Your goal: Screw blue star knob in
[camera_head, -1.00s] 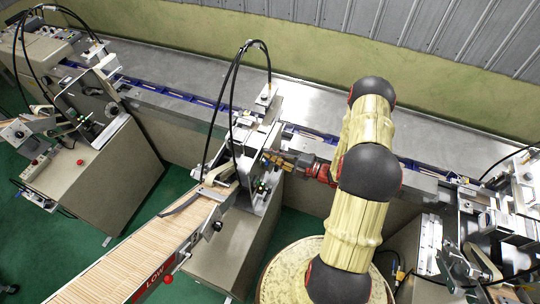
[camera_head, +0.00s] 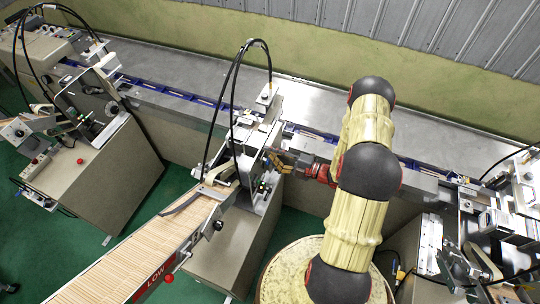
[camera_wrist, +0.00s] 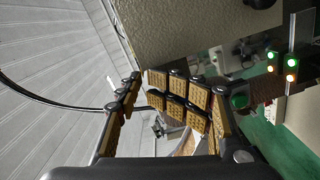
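My gripper (camera_head: 284,160) is beside the upright metal plate (camera_head: 262,160) of the middle machine in the head view. In the wrist view, the yellow-padded fingers of my gripper (camera_wrist: 141,78) are bent inward and their tips look close together. I cannot tell how far they are closed or whether they touch anything. I cannot make out the blue star knob in either view; it may be hidden by the fingers or the machine.
A feed tray of sticks (camera_head: 120,260) runs to the lower left. A long conveyor (camera_head: 190,95) passes behind the machine. Black cables (camera_head: 236,90) arch above it. Lit green and orange lamps (camera_wrist: 282,66) and a green button (camera_wrist: 239,99) are close to my fingers.

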